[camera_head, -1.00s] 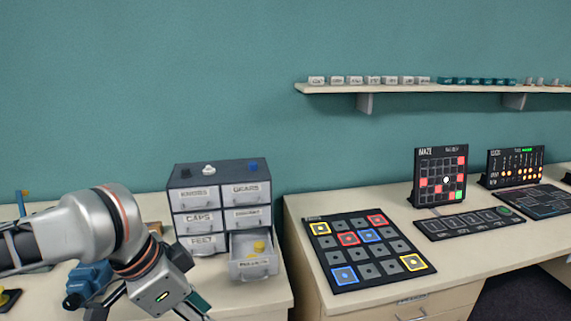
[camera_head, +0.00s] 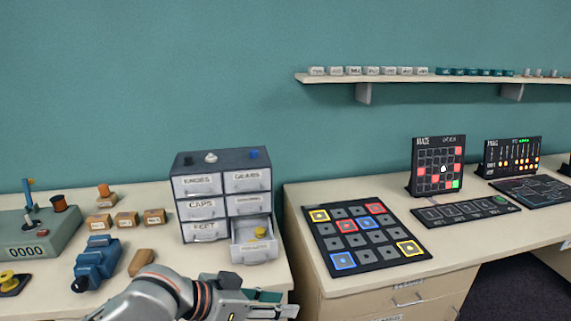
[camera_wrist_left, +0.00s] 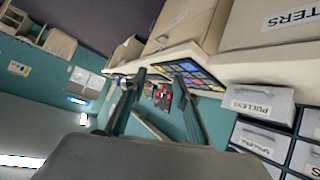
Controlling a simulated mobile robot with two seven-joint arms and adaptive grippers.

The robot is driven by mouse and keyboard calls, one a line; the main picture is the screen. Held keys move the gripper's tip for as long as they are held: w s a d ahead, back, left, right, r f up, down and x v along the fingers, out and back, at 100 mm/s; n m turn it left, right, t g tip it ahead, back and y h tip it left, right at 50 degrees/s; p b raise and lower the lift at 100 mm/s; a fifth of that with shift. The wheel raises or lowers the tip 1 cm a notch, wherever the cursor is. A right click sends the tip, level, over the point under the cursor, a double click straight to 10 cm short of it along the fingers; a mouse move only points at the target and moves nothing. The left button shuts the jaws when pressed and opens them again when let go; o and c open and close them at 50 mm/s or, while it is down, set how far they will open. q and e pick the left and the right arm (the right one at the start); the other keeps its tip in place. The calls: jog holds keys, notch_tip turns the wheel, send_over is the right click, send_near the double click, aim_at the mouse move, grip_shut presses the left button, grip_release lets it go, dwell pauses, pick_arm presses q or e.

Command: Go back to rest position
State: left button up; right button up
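My left gripper (camera_head: 282,308) is low in the head view, in front of the drawer cabinet and near the table's front edge. In the left wrist view its two fingers (camera_wrist_left: 159,76) stand apart with nothing between them. The grey drawer cabinet (camera_head: 222,158) has its lower right drawer (camera_head: 255,251) pulled open, with a yellow piece (camera_head: 261,232) inside. The gripper is apart from that drawer. In the left wrist view a drawer labelled PULLEYS (camera_wrist_left: 258,103) shows at the right. My right gripper is not in view.
A blue device (camera_head: 97,262), small wooden blocks (camera_head: 127,219) and a grey counter box (camera_head: 36,235) stand on the left table. A black panel with coloured squares (camera_head: 390,262) lies on the right table. A wall shelf (camera_head: 430,77) holds small blocks.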

pick_arm(q)
jog(key=a+f+n+t+y, duration=0.1)
jog(key=a+f+n+t, duration=0.2)
jog(key=f, duration=0.4)
jog(key=a+f+n+t+y, duration=0.15)
jog(key=a+f, duration=0.25)
jog(key=f, duration=0.4)
jog(key=s+a+f+y, duration=0.5)
jog(key=s+a+f, duration=0.7)
jog(key=s+f, duration=0.2)
jog(key=shift+a+f+t, duration=0.2)
jog(key=shift+a+t, duration=0.1)
jog(key=shift+t, duration=0.15)
jog(key=shift+n, duration=0.25)
jog(key=shift+c, duration=0.3)
